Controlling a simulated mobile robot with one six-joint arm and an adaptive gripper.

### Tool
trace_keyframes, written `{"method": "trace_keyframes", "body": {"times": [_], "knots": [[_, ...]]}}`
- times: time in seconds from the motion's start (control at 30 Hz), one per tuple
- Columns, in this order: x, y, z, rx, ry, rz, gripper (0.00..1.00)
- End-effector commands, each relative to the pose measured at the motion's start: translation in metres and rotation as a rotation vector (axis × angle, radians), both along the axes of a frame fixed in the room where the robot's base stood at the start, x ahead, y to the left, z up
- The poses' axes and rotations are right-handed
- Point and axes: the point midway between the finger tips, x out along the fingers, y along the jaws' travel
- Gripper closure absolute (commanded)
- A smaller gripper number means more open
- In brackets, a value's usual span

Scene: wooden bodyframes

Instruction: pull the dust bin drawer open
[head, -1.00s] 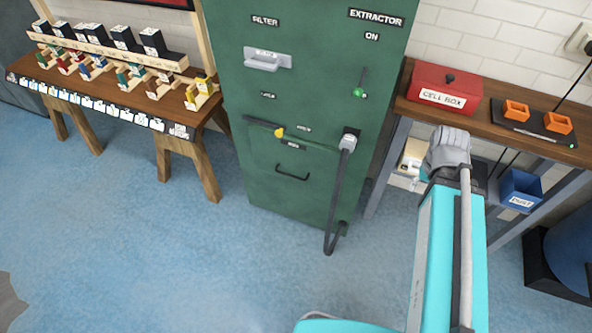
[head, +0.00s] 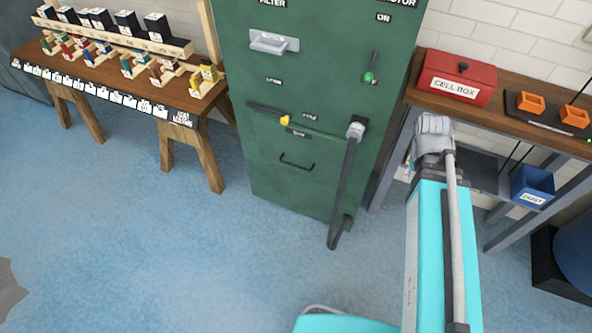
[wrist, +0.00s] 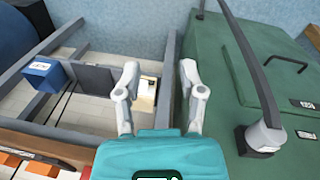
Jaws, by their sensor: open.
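The green extractor cabinet (head: 320,60) stands upright in the middle of the head view. Its lower front has a drawer with a dark bar handle (head: 297,162) under a small label; I see no gap showing it pulled out. My gripper (wrist: 160,80) is open and empty in the wrist view, its two fingers apart. In the head view my teal arm stands right of the cabinet, and my fingers are not visible.
A wooden workbench (head: 110,75) is at the left. The blue floor before the cabinet is clear.

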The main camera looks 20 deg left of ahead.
Motion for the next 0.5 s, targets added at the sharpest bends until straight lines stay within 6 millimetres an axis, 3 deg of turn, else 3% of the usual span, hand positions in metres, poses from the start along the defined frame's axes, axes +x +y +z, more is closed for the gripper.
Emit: {"method": "trace_keyframes", "body": {"times": [0.03, 0.5], "knots": [[0.006, 0.007, -0.019, -0.024, -0.004, 0.023, 0.49], [0.044, 0.068, -0.097, -0.277, -0.068, 0.230, 0.49]]}}
